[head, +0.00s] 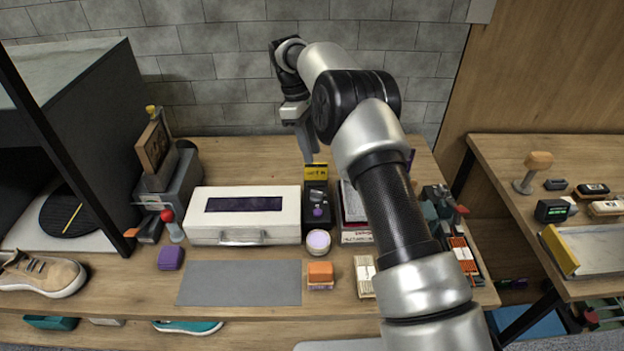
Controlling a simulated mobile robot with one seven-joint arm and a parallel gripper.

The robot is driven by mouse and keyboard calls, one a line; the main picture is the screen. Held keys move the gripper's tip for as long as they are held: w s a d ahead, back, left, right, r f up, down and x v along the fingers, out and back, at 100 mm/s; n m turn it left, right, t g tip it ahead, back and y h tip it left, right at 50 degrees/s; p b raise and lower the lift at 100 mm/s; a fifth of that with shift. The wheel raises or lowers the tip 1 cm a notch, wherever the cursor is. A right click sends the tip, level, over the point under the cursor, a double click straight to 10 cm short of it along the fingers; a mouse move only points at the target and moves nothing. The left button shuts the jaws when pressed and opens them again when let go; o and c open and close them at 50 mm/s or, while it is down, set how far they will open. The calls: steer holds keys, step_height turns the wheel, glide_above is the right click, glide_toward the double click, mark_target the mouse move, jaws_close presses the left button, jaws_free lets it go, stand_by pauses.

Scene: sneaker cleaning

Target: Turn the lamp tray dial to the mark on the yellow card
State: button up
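A yellow card (316,171) with small dark print stands upright at the back of a small black unit (319,186) on the workbench. The print is too small to read. On top of the unit are a grey dial-like part (317,196) and a purple knob (318,212); which one is the tray dial, and its setting, I cannot tell. My gripper (308,157) hangs pointing down just above and behind the yellow card, near the brick wall. It appears apart from the dial. Its fingers overlap in this view, so their opening is unclear.
A white case (244,213) stands left of the black unit. A round lilac-topped jar (318,242) stands in front of it. Books (355,215) lie close on the right, partly behind my arm. A grey mat (240,283) lies bare at the front.

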mark_target(318, 192)
step_height(318, 192, up, 5)
steer(key=s+d+t+y+b, duration=0.2)
steer(key=s, duration=0.1)
steer(key=f, duration=1.7)
steer(key=shift+w+f, duration=0.25)
steer(key=shift+f, duration=0.05)
jaws_close()
